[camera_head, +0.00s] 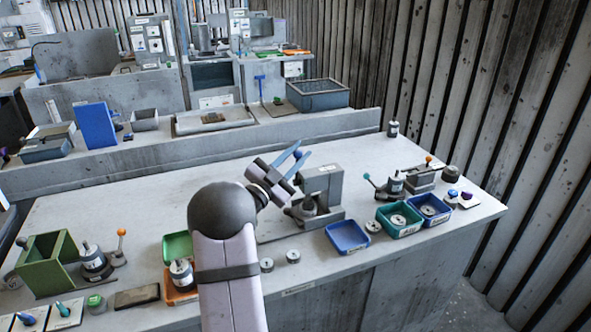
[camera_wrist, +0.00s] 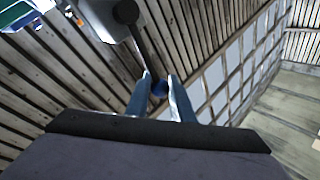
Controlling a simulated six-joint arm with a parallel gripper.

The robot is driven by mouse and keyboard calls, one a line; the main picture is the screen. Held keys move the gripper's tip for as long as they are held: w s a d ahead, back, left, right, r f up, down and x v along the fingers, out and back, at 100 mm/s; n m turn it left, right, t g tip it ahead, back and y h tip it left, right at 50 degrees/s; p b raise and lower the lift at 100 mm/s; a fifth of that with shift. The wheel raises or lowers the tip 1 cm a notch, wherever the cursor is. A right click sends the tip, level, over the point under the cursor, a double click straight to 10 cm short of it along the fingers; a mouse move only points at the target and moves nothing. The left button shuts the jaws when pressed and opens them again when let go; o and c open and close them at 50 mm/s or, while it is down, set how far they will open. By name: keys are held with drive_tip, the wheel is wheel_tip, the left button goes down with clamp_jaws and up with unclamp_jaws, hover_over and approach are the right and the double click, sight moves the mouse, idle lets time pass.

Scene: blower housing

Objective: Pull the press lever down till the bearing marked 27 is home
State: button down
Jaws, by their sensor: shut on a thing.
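The press (camera_head: 326,186) is a grey C-shaped frame on the bench, right of my arm. The lever's shaft is mostly hidden by the fingers in the head view. A dark round part (camera_head: 309,206) sits under the press head. No number 27 is readable, and how deep any bearing sits cannot be told.
A green holder (camera_head: 28,272) is at the left. Small round parts (camera_head: 293,256) lie in front. The bench behind the press is clear.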

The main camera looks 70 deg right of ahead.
drive_tip(key=s+a+f+m+g+b, duration=0.1)
drive_tip(key=m+b, duration=0.1)
drive_tip(key=b, duration=0.3)
drive_tip(key=s+a+m+g+b, duration=0.1)
drive_tip(key=m+b, duration=0.1)
drive_tip(key=b, duration=0.4)
drive_tip(key=s+a+f+m+g+h+b, duration=0.1)
drive_tip(key=m+g+b, duration=0.1)
drive_tip(key=b, duration=0.3)
drive_tip(key=shift+s+a+f+m+b, duration=0.3)
drive_tip(key=shift+s+a+m+b, duration=0.05)
drive_tip(key=shift+m, duration=0.05)
